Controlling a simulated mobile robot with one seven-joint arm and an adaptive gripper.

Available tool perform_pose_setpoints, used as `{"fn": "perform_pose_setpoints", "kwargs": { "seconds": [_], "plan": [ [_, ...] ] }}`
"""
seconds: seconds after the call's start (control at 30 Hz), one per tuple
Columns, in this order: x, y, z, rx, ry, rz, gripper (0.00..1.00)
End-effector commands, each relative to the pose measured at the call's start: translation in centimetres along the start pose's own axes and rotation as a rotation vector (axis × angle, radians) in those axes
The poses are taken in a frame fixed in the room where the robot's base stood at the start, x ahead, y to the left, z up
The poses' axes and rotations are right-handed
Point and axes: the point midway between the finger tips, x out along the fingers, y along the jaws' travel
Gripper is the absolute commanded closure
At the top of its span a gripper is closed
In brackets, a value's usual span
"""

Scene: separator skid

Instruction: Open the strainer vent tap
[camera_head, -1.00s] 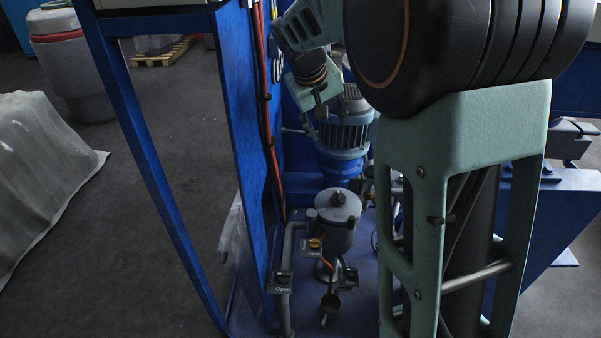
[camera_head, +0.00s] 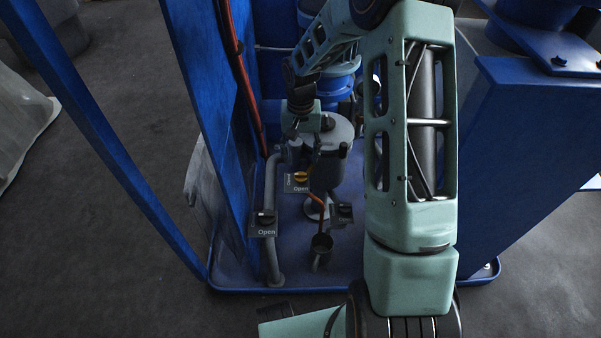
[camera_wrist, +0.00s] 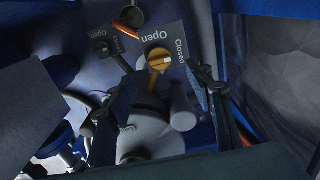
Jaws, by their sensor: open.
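A yellow-orange tap knob (camera_head: 300,177) sits on a grey plate beside the grey strainer pot (camera_head: 325,175). In the wrist view the knob (camera_wrist: 158,57) shows with the words "Open" and "Closed" on its plate. A pale mark on the knob lies on its right side, toward "Closed". My gripper (camera_head: 299,134) is above and behind the knob in the head view, in front of the strainer lid. In the wrist view its two dark fingers (camera_wrist: 163,92) are spread to either side, with the knob beyond and between them. It appears apart from the knob.
A black knob on an "Open" plate (camera_head: 263,222) stands at the front left, and another dark tap (camera_head: 343,212) at the right. A grey pipe (camera_head: 271,180), a blue post (camera_head: 205,150) and the blue tray edge (camera_head: 330,289) bound the space.

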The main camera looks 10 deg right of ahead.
Motion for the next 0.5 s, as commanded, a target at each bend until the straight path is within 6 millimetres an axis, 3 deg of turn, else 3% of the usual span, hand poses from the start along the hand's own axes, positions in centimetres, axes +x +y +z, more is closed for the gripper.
{"fn": "perform_pose_setpoints", "kwargs": {
  "seconds": [0.03, 0.2, 0.5],
  "plan": [
    [1.6, 0.0, 0.1, 0.000, -0.005, 0.000, 0.52],
    [4.6, 0.0, 0.1, 0.000, -0.003, 0.000, 0.52],
    [7.2, 0.0, 0.0, -0.001, 0.000, 0.001, 0.52]
  ]
}}
